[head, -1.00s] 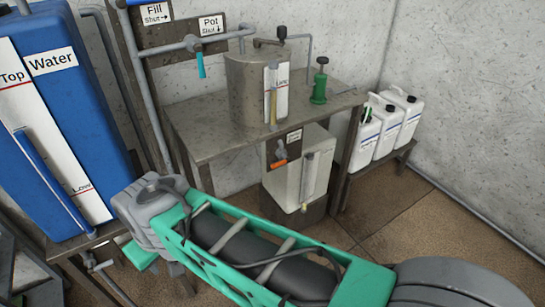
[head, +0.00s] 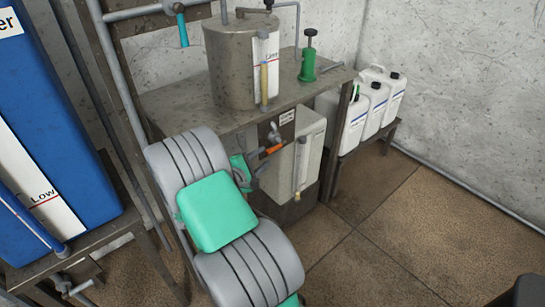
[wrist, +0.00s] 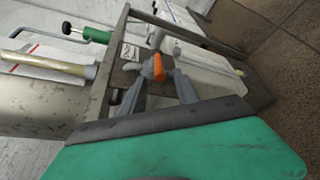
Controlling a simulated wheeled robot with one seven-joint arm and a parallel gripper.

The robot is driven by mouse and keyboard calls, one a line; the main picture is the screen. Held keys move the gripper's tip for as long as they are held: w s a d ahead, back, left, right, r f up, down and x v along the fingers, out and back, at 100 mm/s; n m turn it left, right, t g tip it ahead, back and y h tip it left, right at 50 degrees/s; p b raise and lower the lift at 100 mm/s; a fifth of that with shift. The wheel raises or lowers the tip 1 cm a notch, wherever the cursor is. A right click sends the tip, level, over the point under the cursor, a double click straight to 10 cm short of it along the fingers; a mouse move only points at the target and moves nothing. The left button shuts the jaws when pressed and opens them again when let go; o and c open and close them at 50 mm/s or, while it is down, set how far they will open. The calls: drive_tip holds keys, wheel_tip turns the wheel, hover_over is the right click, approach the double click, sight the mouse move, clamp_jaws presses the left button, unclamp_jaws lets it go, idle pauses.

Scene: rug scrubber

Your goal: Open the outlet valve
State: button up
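A valve with an orange handle (head: 274,150) is on a dark panel under the metal table; the small label (head: 287,118) above it is too small to read. In the wrist view the orange handle (wrist: 158,68) shows between the tips of my two grey fingers. My gripper (wrist: 160,84) is open, with the fingers apart on either side of the handle; I cannot tell whether either touches it. In the head view my gripper (head: 258,164) is just left of the handle, partly hidden behind my own arm.
The metal table (head: 190,105) bears a steel pot (head: 228,70) and a green pump (head: 308,65). A pale tank (head: 308,150) stands below, beside the valve. White jugs (head: 375,100) are on a low shelf at right. A blue water tank (head: 60,120) is at left.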

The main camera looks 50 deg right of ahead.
sight(269, 152)
drive_tip(key=x, duration=0.7)
drive_tip(key=shift+d, duration=0.2)
drive_tip(key=shift+c, duration=0.4)
clamp_jaws()
idle(0.6)
